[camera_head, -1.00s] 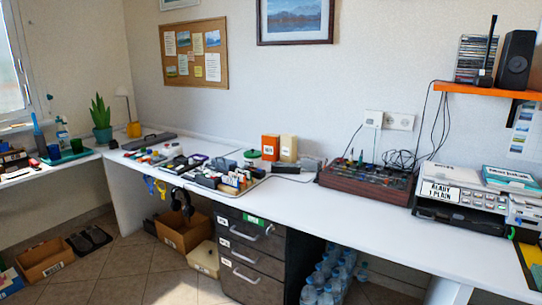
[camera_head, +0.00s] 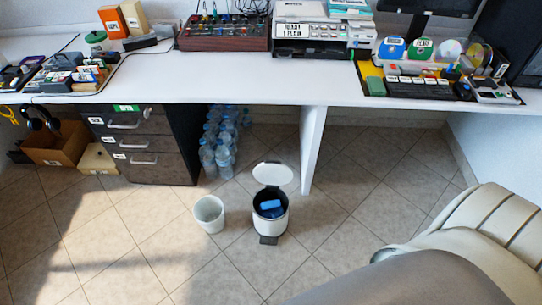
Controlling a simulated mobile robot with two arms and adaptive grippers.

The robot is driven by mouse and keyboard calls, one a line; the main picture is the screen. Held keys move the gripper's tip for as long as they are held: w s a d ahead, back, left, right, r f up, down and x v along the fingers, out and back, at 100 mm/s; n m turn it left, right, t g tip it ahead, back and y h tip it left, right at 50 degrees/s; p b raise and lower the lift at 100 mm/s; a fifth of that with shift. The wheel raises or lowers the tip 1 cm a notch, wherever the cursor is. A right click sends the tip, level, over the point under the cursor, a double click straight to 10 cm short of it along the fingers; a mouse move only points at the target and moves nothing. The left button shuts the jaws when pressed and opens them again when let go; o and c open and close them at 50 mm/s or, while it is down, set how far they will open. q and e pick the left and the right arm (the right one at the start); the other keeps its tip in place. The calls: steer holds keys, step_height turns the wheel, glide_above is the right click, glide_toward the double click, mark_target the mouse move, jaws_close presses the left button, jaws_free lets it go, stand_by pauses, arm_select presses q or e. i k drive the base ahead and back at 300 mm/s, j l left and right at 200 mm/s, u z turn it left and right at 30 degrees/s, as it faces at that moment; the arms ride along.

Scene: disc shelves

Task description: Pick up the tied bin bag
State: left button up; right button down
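A white pedal bin (camera_head: 270,222) stands on the tiled floor in front of the desk, with its lid (camera_head: 273,174) up. Inside it is a dark lining with a bright blue item (camera_head: 270,206) on top. I cannot tell whether this is a tied bin bag, and no other bag shows. Neither of my grippers is in view.
A smaller white open bin (camera_head: 209,213) stands just left of the pedal bin. Water bottles (camera_head: 222,145) and a drawer unit (camera_head: 140,150) are behind, under the desk (camera_head: 290,85). A cream padded chair (camera_head: 480,235) fills the lower right. The left foreground floor is clear.

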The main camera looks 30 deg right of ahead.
mark_target(272, 209)
steer(key=z, duration=0.9)
